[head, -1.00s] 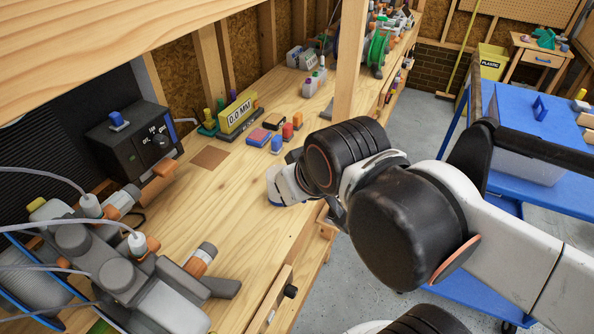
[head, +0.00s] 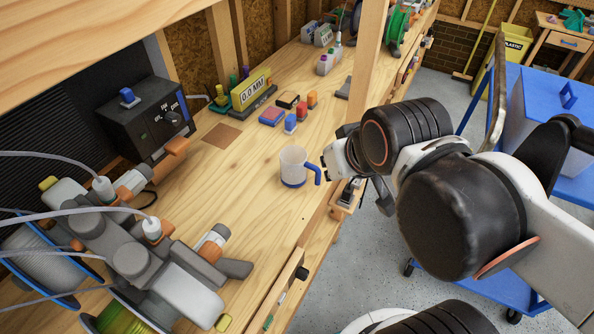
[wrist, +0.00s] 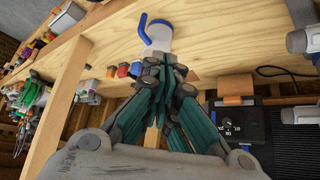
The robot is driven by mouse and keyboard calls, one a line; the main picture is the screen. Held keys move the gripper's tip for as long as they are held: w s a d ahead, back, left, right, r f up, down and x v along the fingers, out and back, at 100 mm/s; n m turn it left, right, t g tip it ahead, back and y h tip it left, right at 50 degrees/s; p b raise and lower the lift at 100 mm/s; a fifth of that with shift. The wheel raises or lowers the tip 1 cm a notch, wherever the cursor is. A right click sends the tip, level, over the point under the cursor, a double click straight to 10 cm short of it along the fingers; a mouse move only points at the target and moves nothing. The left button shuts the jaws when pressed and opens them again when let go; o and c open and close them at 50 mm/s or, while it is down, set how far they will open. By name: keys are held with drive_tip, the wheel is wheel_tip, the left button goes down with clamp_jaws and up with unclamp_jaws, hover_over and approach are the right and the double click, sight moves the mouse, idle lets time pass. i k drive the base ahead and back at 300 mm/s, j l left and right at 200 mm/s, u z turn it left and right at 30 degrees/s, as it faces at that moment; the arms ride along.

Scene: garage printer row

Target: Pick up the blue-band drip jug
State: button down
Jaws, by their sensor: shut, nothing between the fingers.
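The drip jug (head: 292,163) is a translucent white cup with a blue band at its base and a blue handle. It stands upright on the wooden bench near its front edge, handle towards my arm. In the wrist view the jug (wrist: 158,37) shows just beyond my fingertips, its blue handle at the upper left. My gripper (wrist: 166,72) has its green-sided fingers together, with nothing between them. In the head view my arm's end is right of the jug, close to the handle; the fingers are mostly hidden there, and I cannot tell the exact gap.
A wooden post (head: 366,62) rises behind my arm. Small coloured blocks (head: 290,122) and a yellow gauge sign (head: 250,92) stand behind the jug. Printer parts (head: 130,245) fill the bench's left front. Bare bench surrounds the jug's left side.

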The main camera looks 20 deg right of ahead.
sight(295, 165)
drive_tip(key=k+u, duration=0.35)
drive_tip(key=k+j+u, duration=0.15)
drive_tip(key=u, duration=0.2)
